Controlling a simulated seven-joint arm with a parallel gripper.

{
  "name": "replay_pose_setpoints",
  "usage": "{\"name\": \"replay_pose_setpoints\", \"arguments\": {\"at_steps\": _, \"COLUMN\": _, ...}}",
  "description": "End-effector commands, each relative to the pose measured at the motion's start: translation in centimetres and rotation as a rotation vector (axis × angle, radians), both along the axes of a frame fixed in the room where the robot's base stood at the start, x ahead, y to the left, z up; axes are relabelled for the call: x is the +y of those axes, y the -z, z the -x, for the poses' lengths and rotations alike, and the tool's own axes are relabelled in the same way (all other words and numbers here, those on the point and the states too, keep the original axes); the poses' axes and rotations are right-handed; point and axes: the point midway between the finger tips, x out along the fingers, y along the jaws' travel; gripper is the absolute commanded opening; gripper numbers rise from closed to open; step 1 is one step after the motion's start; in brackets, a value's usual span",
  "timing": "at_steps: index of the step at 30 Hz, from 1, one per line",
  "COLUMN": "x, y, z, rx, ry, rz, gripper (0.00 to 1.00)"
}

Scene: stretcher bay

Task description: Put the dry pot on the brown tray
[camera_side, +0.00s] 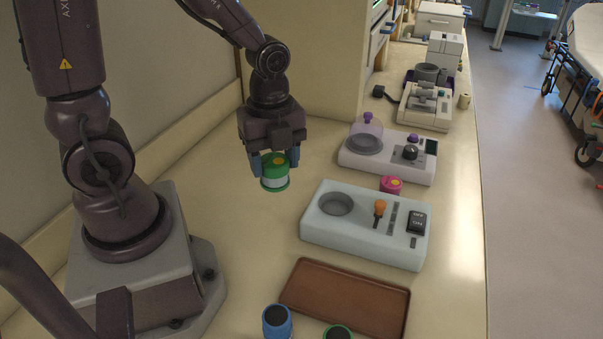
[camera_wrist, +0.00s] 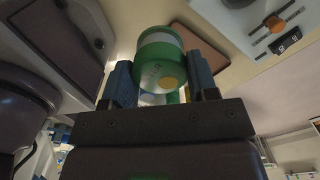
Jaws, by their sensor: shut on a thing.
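My gripper (camera_side: 274,160) is shut on a green pot (camera_side: 275,181) with a pale band and a yellow dot on its top. The pot is upright in the side view; whether its base touches the counter is hard to tell. In the wrist view the green pot (camera_wrist: 160,60) sits between the two blue fingers. The brown tray (camera_side: 345,294) lies flat and empty on the counter, to the right of and nearer the camera than my gripper. Part of the tray (camera_wrist: 196,44) shows behind the pot in the wrist view. Nothing visible clearly marks a pot as dry.
A pale blue device (camera_side: 366,238) with a round well and orange knob stands behind the tray. A pink pot (camera_side: 391,184) stands behind it, near a white device (camera_side: 390,160) with a clear dome. A blue pot (camera_side: 277,322) and another green pot (camera_side: 338,332) stand at the tray's near side.

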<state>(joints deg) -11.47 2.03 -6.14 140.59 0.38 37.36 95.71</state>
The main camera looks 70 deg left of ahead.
Motion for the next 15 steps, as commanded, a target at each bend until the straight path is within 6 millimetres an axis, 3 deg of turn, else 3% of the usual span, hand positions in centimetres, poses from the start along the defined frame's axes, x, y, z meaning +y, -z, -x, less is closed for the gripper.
{"name": "replay_pose_setpoints", "arguments": {"at_steps": 5, "x": -0.4, "y": -0.1, "z": 0.5, "rx": 0.001, "ry": 0.012, "rz": 0.0, "gripper": 0.26}}
{"name": "replay_pose_setpoints", "arguments": {"at_steps": 8, "x": -1.6, "y": 0.5, "z": 0.7, "rx": 0.005, "ry": 0.063, "rz": 0.001, "gripper": 0.26}}
{"name": "replay_pose_setpoints", "arguments": {"at_steps": 15, "x": -7.9, "y": 3.9, "z": -1.1, "rx": 0.009, "ry": 0.248, "rz": 0.0, "gripper": 0.26}}
